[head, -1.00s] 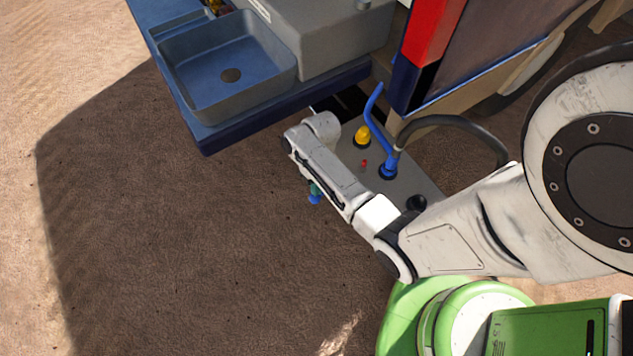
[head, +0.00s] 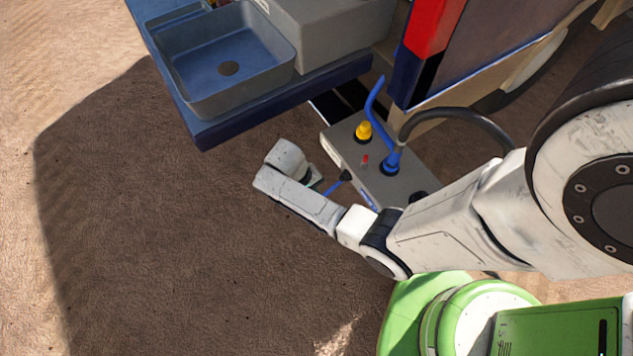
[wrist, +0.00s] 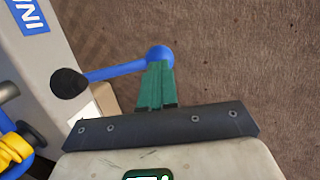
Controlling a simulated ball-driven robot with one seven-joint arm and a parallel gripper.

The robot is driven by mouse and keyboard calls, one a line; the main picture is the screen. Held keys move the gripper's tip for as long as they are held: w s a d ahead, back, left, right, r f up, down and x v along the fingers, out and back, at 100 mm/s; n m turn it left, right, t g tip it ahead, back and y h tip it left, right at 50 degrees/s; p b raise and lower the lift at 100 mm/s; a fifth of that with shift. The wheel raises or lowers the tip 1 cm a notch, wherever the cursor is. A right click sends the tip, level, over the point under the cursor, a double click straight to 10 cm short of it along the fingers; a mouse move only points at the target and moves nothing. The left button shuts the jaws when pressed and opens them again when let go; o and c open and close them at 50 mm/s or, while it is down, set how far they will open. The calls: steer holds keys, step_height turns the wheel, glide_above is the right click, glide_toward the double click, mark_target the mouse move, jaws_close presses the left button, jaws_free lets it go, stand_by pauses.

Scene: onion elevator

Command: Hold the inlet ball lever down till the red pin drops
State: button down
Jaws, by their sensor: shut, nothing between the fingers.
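The inlet ball lever is a blue rod with a black boot (wrist: 69,83) on the side of the grey box and a blue ball (wrist: 160,55) at its outer end. In the head view its rod (head: 336,187) sticks out from the box's left side. My gripper (wrist: 156,66) has its green fingers together, with their tips at the ball. They hold nothing, and I cannot tell whether they touch it. In the head view my wrist hides the ball. The red pin (head: 365,160) stands up from the box top.
The grey box (head: 395,182) carries a yellow knob (head: 364,131) and a bent blue pipe (head: 373,104). A black hose (head: 462,118) runs to the right. A blue-grey sink (head: 190,70) on a blue counter is at upper left. The brown ground at left is clear.

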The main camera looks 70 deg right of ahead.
steer(key=shift+s+a+f, duration=0.15)
steer(key=shift+s+f, duration=0.15)
steer(key=shift+f, duration=0.3)
stand_by(0.5)
steer(key=shift+w+r+p, duration=0.15)
steer(key=shift+r+p, duration=0.2)
steer(key=shift+r, duration=0.2)
steer(key=p+v, duration=0.3)
steer(key=v, duration=1)
steer(key=shift+w+a+r, duration=0.2)
steer(key=shift+w+a, duration=0.15)
steer(key=shift+w, duration=0.2)
steer(key=s+a+r+n+t+y, duration=0.1)
steer(key=s+a+r+n+t, duration=0.3)
steer(key=s+a+r, duration=0.5)
steer(key=s+r+n, duration=0.1)
steer(key=s+n, duration=0.1)
steer(key=s, duration=0.1)
steer(key=shift+s+r+n+t, duration=0.2)
steer(key=shift+r+n+t, duration=0.1)
steer(key=shift+r, duration=0.05)
